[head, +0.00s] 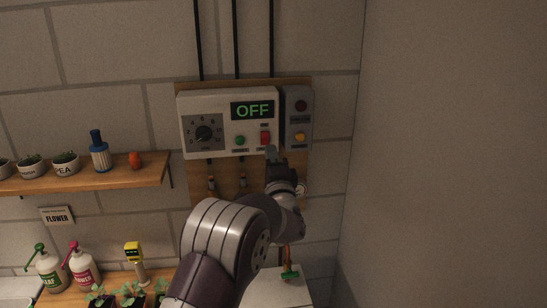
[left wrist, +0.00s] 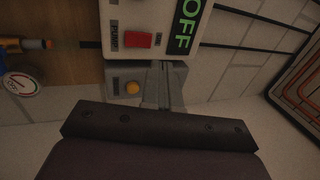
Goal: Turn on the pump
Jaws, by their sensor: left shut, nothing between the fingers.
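A white control box (head: 228,107) is on a wooden board on the wall. Its display (head: 252,110) reads OFF in green, and part of it shows in the left wrist view (left wrist: 187,22). Below the display are a green button (head: 240,141) and a red button (head: 265,138); the red one also shows in the left wrist view (left wrist: 139,40). A dial (head: 204,133) is at left. My left gripper (head: 271,153) is shut and empty, just below the red button in the picture; I cannot tell whether it touches anything. My right gripper is out of view.
A grey box (head: 298,117) with a dark red lamp and a yellow button (head: 300,138) adjoins at right. A round gauge (left wrist: 22,83) shows in the left wrist view. A shelf (head: 120,177) with pots is at left. Bottles and seedlings stand below. A bare wall (head: 450,150) is at right.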

